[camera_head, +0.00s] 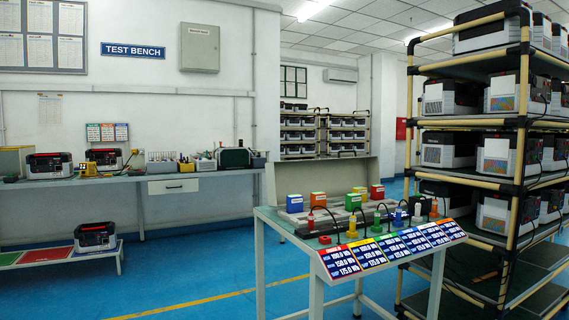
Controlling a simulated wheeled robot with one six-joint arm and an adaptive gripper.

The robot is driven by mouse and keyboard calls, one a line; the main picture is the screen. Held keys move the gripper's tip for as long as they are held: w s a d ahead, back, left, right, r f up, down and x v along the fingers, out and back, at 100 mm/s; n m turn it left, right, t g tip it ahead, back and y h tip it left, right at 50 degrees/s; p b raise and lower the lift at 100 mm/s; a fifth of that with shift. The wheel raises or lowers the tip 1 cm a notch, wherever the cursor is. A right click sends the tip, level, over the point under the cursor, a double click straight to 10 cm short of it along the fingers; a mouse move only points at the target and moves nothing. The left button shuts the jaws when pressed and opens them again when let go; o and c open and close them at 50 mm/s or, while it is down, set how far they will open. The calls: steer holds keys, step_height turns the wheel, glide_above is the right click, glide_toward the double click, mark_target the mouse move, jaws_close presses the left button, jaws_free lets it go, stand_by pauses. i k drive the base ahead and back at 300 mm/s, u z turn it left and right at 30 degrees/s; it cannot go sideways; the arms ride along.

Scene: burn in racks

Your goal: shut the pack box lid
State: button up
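A beige-grey upright panel (322,176) stands along the back of the small table (290,237) at the centre; it looks like a raised lid, though its hinge is hidden. In front of it, small coloured blocks sit in or on a low grey body: a blue block (295,203), an orange block (318,199), a green block (353,202) and a red block (377,192). I cannot tell for sure whether this body is the pack box. My gripper is not in view.
Coloured plugs with black cables and a sloped row of price-like cards (393,247) line the table front. A tall rack (521,130) with power units stands close at right. A test bench (130,180) runs along the left wall. Blue floor (190,280) at left is clear.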

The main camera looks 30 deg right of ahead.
mark_target(336, 177)
steer(key=u, duration=0.3)
steer(key=i, duration=1.95)
steer(key=z, duration=1.65)
steer(key=i, duration=0.75)
steer(key=z, duration=0.85)
steer(key=k, duration=1.2)
steer(key=u, duration=0.75)
steer(key=i, duration=1.55)
steer(key=z, duration=0.65)
